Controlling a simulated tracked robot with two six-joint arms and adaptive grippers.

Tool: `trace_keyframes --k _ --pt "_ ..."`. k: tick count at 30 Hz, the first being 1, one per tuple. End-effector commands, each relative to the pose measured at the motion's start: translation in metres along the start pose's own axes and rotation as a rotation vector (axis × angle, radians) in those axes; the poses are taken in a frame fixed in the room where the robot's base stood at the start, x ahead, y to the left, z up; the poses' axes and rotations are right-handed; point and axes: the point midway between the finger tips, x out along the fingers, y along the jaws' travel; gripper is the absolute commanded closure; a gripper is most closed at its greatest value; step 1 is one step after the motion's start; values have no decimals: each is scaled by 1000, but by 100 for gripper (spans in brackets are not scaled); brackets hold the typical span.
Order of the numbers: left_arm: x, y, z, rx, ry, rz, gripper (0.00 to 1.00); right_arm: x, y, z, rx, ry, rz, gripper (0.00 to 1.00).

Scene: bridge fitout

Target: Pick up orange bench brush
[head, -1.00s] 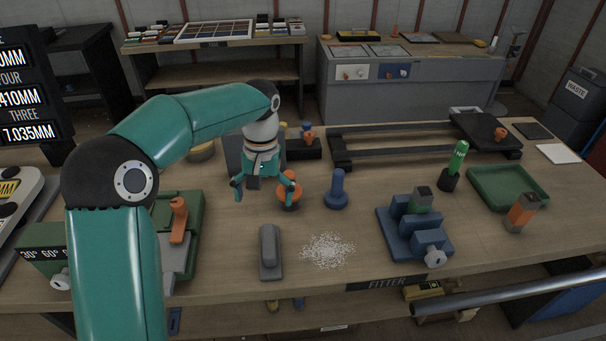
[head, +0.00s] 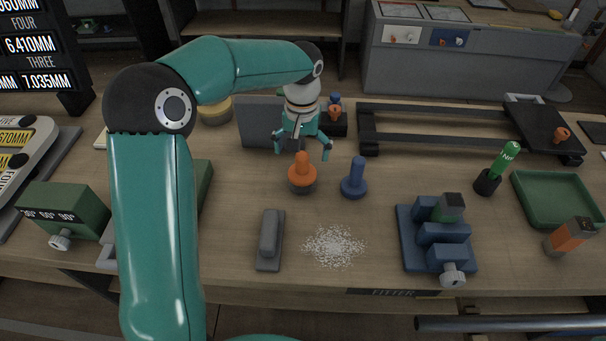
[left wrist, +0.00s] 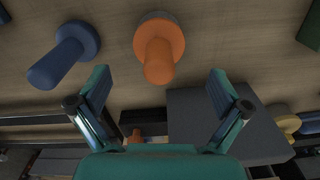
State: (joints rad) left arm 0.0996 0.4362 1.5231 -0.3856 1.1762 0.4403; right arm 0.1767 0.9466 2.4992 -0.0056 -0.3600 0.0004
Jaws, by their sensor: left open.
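The orange bench brush (head: 302,170) stands upright on the bench, its knob-like handle up and a dark base below. In the left wrist view the orange brush (left wrist: 158,50) is just ahead of the open fingers, slightly left of the middle between them. My left gripper (head: 304,150) is open and empty, above and just behind the brush in the head view. The left gripper's fingertips (left wrist: 158,75) also show in the wrist view, apart from the brush. My right gripper is not in view.
A similar blue brush (head: 354,180) stands close to the right. A grey block eraser-like tool (head: 270,240) and white scraps (head: 334,247) lie in front. A dark grey plate (head: 257,124) stands behind. A blue vise (head: 432,240) is at right.

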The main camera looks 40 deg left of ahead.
Motion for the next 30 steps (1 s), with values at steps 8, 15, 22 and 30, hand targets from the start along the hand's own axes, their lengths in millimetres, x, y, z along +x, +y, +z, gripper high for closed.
trace_keyframes --k 8,15,22,30 --pt "23 0 0 0 -1 -1 0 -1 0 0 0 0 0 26" --pt "52 2 0 0 -5 -1 0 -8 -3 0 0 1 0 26" --pt "73 1 -1 -2 -1 -1 0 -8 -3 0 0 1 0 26" --pt "74 1 -1 -2 0 0 10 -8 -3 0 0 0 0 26"
